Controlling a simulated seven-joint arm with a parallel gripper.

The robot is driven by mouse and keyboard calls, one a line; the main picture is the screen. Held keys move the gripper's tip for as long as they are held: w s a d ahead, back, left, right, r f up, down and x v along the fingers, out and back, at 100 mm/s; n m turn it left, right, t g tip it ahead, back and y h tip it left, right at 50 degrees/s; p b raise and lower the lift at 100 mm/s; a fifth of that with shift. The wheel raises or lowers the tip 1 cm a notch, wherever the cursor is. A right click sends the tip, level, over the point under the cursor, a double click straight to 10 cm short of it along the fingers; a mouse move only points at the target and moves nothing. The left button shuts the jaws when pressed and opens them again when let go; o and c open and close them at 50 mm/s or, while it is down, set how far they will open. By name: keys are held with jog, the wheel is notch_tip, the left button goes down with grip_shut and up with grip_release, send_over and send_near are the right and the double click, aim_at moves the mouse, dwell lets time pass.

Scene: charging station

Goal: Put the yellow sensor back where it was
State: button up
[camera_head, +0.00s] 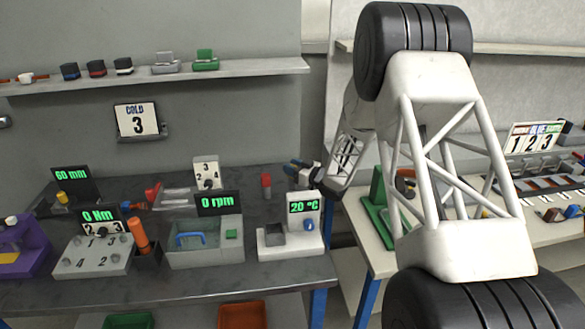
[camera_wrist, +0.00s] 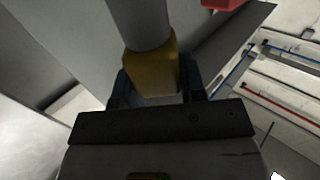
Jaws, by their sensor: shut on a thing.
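My gripper (camera_head: 298,168) is over the back right of the dark bench, by the gap between the two tables. In the wrist view its blue fingers (camera_wrist: 158,88) are shut on the yellow sensor (camera_wrist: 152,78), a yellow block with a thick grey cylinder running up out of the picture. In the head view I cannot make out the held sensor at the fingers. A small yellow piece (camera_head: 62,197) stands below the 60 mm display (camera_head: 72,182) at the back left of the bench. I cannot tell where the sensor was before.
A red upright piece (camera_head: 266,180) stands just left of my gripper. The 20 °C station (camera_head: 290,240) is in front of it, and the 0 rpm box (camera_head: 206,243) is to the left. A green stand (camera_head: 378,205) is on the right table. A wall shelf (camera_head: 240,68) runs above.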

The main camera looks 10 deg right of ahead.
jog(key=shift+f, duration=0.6)
jog(key=o, duration=1)
jog(key=shift+r, duration=0.1)
jog(key=shift+r, duration=0.4)
jog(key=shift+s+d+r, duration=0.15)
jog(key=v, duration=1.1)
jog(key=shift+s+d, duration=0.2)
